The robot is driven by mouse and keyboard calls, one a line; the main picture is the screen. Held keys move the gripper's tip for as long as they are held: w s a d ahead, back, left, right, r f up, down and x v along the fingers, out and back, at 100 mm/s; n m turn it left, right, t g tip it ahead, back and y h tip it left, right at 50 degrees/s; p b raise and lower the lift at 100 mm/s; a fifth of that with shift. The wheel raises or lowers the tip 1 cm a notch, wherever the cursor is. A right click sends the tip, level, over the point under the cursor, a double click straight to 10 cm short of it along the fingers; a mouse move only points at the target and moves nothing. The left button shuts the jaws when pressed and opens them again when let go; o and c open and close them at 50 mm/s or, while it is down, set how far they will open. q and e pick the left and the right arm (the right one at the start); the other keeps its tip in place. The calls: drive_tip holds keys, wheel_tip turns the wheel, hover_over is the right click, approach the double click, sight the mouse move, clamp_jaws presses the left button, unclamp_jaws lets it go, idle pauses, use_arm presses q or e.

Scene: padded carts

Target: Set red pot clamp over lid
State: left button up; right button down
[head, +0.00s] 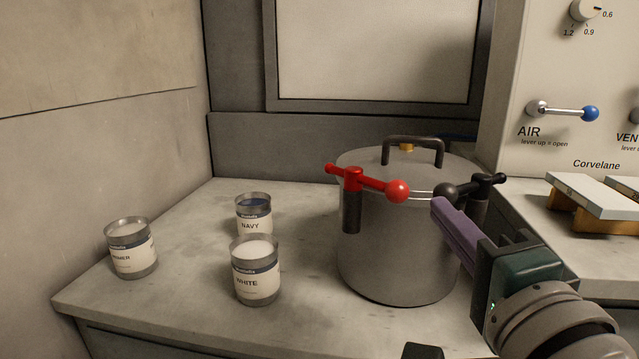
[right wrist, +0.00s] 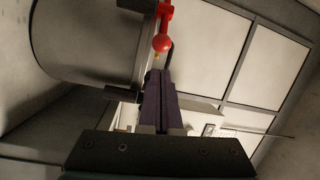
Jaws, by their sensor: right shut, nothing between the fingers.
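The grey metal pot (head: 390,255) stands upright on the counter, with its lid (head: 362,158) on top under a dark handle. The red clamp (head: 370,183) sits on a dark post at the pot's front left, near the rim. Its bar points right and ends in a red ball, in front of the lid's edge in the head view. The red clamp also shows in the right wrist view (right wrist: 163,30), beyond my fingertips. My right gripper (head: 438,206) has purple fingers; it is shut and empty, right of the red ball and apart from it. My left gripper is not in view.
A black clamp (head: 470,187) is at the pot's right, close behind my right fingers. Paint cans labelled NAVY (head: 253,215) and WHITE (head: 255,272), and a third can (head: 131,248), stand left. A panel with an AIR lever (head: 562,111) is at right.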

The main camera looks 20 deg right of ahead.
drive_tip(key=x, duration=0.6)
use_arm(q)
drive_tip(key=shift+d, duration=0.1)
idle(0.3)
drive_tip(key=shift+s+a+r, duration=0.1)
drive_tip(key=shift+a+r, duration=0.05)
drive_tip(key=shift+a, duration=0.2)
use_arm(e)
drive_tip(key=shift+s+a+m+h, duration=0.15)
drive_tip(key=shift+a+m+h, duration=0.2)
drive_tip(key=shift+m+h, duration=0.25)
drive_tip(key=shift+g, duration=0.3)
